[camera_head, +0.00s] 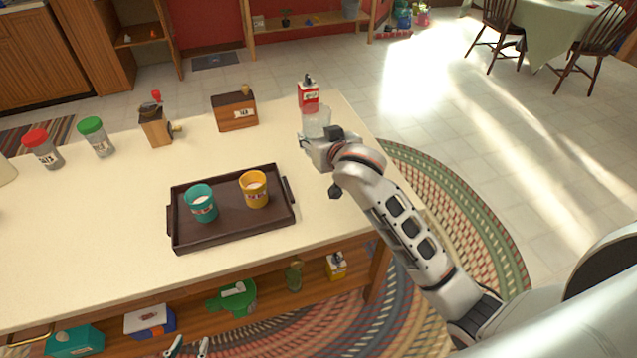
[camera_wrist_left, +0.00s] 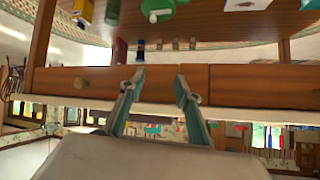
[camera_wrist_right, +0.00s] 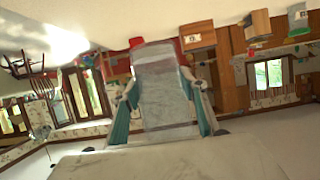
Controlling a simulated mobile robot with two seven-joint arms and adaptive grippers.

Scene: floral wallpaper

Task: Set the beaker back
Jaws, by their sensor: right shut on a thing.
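The clear glass beaker (camera_head: 317,122) is near the far right corner of the counter, just in front of a red and white bottle. My right gripper (camera_head: 318,140) is shut on it. In the right wrist view the beaker (camera_wrist_right: 166,95) stands between the two teal fingers (camera_wrist_right: 166,112). I cannot tell whether its base touches the counter. My left gripper (camera_head: 187,348) is low at the bottom edge of the head view. In the left wrist view its fingers (camera_wrist_left: 158,95) are apart with nothing between them, facing the counter's wooden drawer front.
A dark tray (camera_head: 235,234) on the counter (camera_head: 110,225) holds a teal cup (camera_head: 201,205) and a yellow cup (camera_head: 254,190). The red and white bottle (camera_head: 308,95), a wooden box (camera_head: 235,112), a grinder (camera_head: 155,125) and two shakers stand along the back. The counter's right front is clear.

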